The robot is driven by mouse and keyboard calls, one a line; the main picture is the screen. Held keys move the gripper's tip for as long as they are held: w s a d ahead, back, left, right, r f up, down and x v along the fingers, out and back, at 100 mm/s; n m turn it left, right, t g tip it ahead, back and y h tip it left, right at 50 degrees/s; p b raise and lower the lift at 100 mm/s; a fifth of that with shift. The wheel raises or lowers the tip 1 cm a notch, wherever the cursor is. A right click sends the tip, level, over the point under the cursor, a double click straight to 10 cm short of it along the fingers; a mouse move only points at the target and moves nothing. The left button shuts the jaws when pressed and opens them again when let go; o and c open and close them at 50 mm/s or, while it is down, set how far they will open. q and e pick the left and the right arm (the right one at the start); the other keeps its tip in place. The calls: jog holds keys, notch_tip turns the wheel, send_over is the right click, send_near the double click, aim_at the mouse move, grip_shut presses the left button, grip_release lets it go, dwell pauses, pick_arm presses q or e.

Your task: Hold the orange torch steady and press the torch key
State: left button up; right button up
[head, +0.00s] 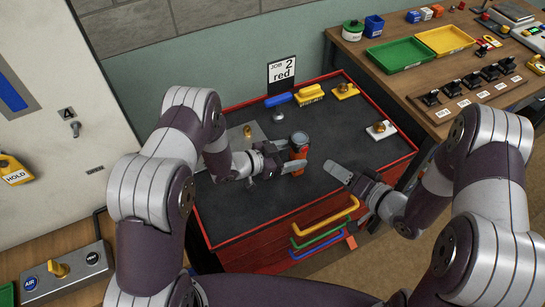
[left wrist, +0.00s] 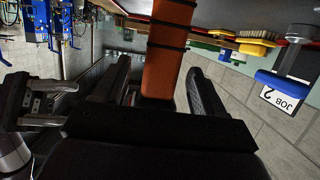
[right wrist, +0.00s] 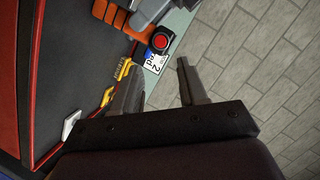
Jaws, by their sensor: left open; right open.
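The orange torch (head: 301,155) is upright over the dark bench top, its dark head up. My left gripper (head: 298,160) is open with its fingers on either side of the torch. In the left wrist view the torch's orange body with black bands (left wrist: 168,60) is between the fingers; contact is unclear. In the right wrist view the torch's black head shows a round red key (right wrist: 160,40) on the side facing my right gripper. My right gripper (head: 335,172) is open and empty, to the right of the torch and apart from it. Whether the torch's base touches the bench is unclear.
Behind the torch are a job card reading "2 red" (head: 282,72), a blue-handled item (head: 278,99) and a yellow brush (head: 310,95). A white block with a knob (head: 381,130) sits at right. Dark bench top between torch and white block is clear.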

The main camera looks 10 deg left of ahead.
aim_at(303, 151)
pick_arm(q)
jog(key=shift+x, duration=2.25)
jog(key=shift+c, duration=0.3)
jog(key=c, duration=1)
grip_shut()
pick_arm(e)
jog(key=shift+c, duration=0.9)
grip_shut()
pick_arm(q)
jog(key=shift+a, duration=0.1)
